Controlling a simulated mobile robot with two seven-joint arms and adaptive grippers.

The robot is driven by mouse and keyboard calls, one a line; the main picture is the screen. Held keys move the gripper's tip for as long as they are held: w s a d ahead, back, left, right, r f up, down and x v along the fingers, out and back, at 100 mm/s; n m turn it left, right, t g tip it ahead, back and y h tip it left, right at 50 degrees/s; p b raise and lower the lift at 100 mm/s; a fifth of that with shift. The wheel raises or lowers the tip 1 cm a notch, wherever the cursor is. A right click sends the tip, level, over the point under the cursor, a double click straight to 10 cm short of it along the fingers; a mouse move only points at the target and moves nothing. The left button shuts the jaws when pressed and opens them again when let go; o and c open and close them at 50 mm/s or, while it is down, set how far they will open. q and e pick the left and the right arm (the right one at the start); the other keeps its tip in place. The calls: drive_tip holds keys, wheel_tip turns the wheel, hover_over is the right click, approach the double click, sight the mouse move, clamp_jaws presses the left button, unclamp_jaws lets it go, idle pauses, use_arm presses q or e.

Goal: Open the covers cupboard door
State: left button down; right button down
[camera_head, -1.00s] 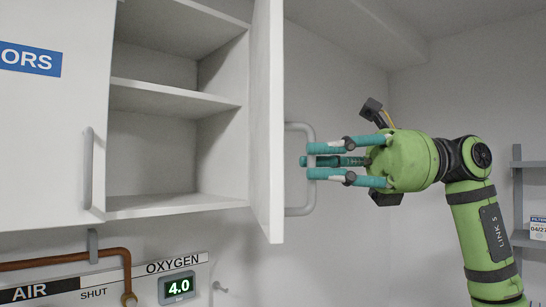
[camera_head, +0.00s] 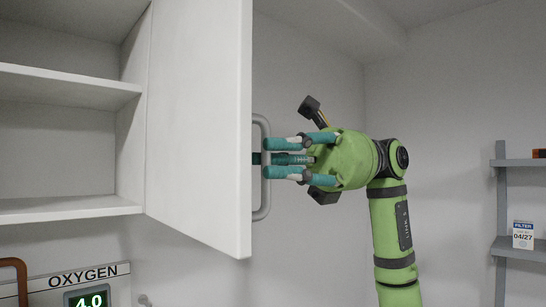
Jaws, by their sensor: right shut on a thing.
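The cupboard door (camera_head: 198,120) stands swung open, and I see its inner face at the middle left. Its grey bar handle (camera_head: 262,205) is on the far side of the door, near its free edge. My right gripper (camera_head: 268,158) is at the handle from the right, its teal fingers shut on the bar. The fingertips are partly hidden behind the door's edge. The open cupboard (camera_head: 70,87) shows bare shelves at the left. My left gripper is not in view.
Below the cupboard is an oxygen panel (camera_head: 50,283) with a lit display and a copper pipe (camera_head: 20,268). At the right, a grey shelf rack (camera_head: 500,200) holds a filter box (camera_head: 523,235). The wall between door and rack is clear apart from my arm.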

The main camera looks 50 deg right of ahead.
drive_tip(key=shift+w+d+r, duration=0.1)
drive_tip(key=shift+d+r, duration=0.1)
drive_tip(key=shift+d, duration=0.1)
drive_tip(key=c, duration=1.2)
unclamp_jaws()
drive_tip(key=shift+w+a+f, duration=0.1)
drive_tip(key=shift+w+a, duration=0.05)
drive_tip(key=shift+w, duration=0.1)
drive_tip(key=shift+s, duration=0.15)
drive_tip(key=v, duration=1.2)
